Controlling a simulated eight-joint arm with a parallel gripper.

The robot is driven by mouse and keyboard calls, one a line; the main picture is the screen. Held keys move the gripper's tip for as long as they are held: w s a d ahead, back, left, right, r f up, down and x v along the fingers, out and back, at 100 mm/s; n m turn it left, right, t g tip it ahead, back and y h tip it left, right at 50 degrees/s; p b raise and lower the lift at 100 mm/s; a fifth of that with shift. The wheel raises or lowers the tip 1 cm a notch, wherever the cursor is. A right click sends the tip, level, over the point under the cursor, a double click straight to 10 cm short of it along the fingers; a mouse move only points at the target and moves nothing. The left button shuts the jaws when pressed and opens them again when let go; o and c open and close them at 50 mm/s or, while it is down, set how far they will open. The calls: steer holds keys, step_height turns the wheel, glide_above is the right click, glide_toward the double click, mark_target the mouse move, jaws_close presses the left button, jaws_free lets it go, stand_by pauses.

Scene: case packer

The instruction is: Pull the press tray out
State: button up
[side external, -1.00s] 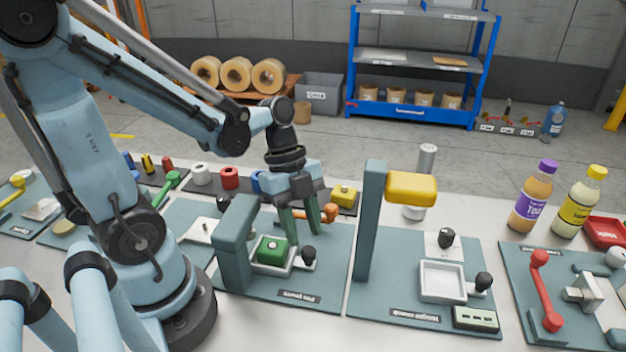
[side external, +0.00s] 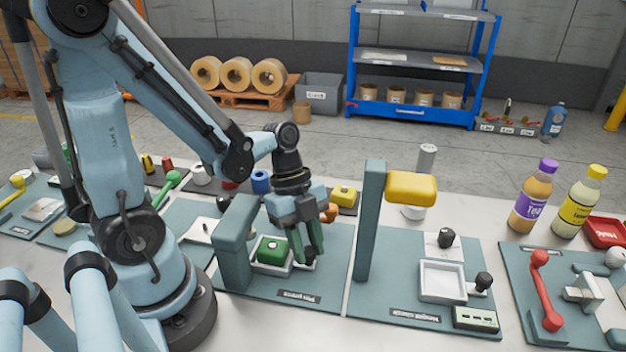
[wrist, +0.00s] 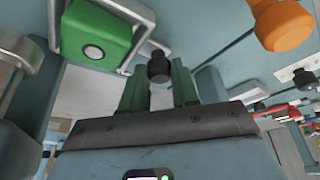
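The press tray (side external: 270,269) is a light grey tray holding a green block (side external: 271,249), beside the teal press frame (side external: 236,243) on a teal board. Its black knob handle (side external: 309,258) is on its right side and partly hidden by my fingers. My gripper (side external: 312,256) points down at the knob with its green fingers. In the wrist view the black knob (wrist: 158,66) shows at the gap between the fingertips (wrist: 157,80), which stand apart with space on both sides. The tray (wrist: 140,12) and green block (wrist: 97,35) are at upper left there.
An orange handle (wrist: 284,25) is close by at upper right in the wrist view. A second station with a yellow-headed post (side external: 372,220), a white tray (side external: 443,281) and black knobs stands to the right. Some teal board (side external: 325,275) in front of the knob is clear.

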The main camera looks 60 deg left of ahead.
jaws_close()
steer(key=shift+w+d, duration=1.6)
steer(key=shift+w, duration=0.05)
steer(key=o, duration=0.5)
jaws_free()
steer(key=shift+o, duration=0.2)
steer(key=shift+r, duration=0.1)
steer(key=v, duration=1.2)
steer(key=shift+a, duration=0.1)
